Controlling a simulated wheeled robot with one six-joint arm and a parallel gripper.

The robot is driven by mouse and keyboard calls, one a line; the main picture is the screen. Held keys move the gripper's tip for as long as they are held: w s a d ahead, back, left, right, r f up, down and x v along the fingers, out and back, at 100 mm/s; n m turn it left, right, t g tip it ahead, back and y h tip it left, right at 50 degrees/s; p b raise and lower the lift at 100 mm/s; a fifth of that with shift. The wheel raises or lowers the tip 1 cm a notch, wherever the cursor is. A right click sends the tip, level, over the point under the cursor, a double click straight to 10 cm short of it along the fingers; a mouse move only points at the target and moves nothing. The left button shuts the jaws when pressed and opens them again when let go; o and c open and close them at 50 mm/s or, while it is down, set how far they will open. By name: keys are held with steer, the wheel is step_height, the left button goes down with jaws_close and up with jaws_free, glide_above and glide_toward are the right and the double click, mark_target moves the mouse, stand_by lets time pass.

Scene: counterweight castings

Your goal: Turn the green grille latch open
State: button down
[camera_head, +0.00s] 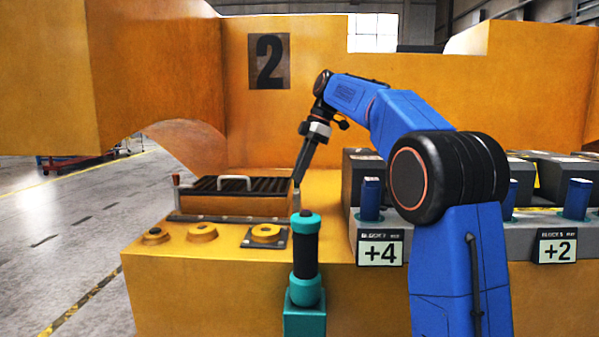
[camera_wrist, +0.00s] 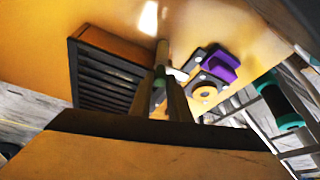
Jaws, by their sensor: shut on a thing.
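The dark slatted grille (camera_head: 215,184) lies on the orange casting, with a pale handle across its top. My gripper (camera_head: 297,184) points down at the grille's right end. In the wrist view the grille (camera_wrist: 105,75) is left of my gripper (camera_wrist: 161,84). The fingers are shut on a small greenish part, the grille latch (camera_wrist: 158,74), beside the grille's edge. The fingers cover much of the latch, so its turn angle cannot be told. In the head view I cannot make the latch out clearly.
A teal-and-black upright handle (camera_head: 305,255) stands in front of my gripper. Yellow round knobs (camera_head: 202,232) line the front ledge. A red-tipped lever (camera_head: 175,182) stands at the grille's left. Dark blocks (camera_head: 364,165) stand to the right. A purple block (camera_wrist: 220,66) shows in the wrist view.

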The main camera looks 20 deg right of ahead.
steer(key=c, duration=1.7)
jaws_free()
steer(key=shift+o, duration=0.2)
steer(key=shift+r, duration=0.1)
steer(key=v, duration=0.7)
steer(key=shift+d, duration=0.2)
steer(key=shift+r, duration=0.1)
